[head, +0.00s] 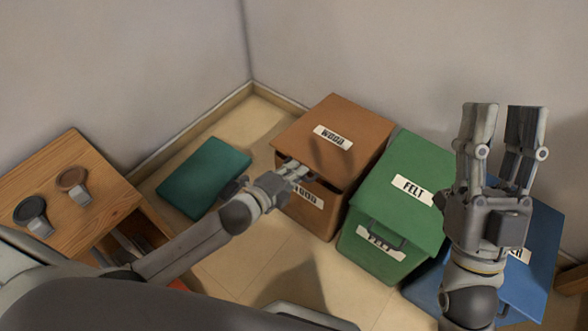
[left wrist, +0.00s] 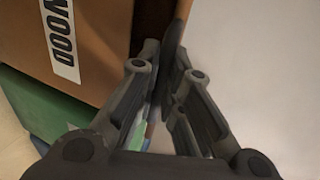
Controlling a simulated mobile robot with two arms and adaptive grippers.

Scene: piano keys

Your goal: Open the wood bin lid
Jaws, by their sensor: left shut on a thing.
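The brown wood bin (head: 322,222) stands on the floor by the wall, with WOOD labels on its lid and front. Its lid (head: 350,116) lies over the top, with a dark gap under its front edge. My left gripper (head: 296,172) is at the lid's front left edge, shut on the lid there; the exact contact is hard to see. The left wrist view shows its fingers (left wrist: 165,85) close together beside the bin's brown face (left wrist: 95,50). My right gripper (head: 502,110) is raised at the right, open and empty, fingers pointing up.
A green felt bin (head: 405,165) stands right beside the wood bin, and a blue bin (head: 540,250) is further right, partly behind my right arm. A teal flat box (head: 205,175) lies left. A wooden cabinet (head: 100,165) carries two round-headed objects.

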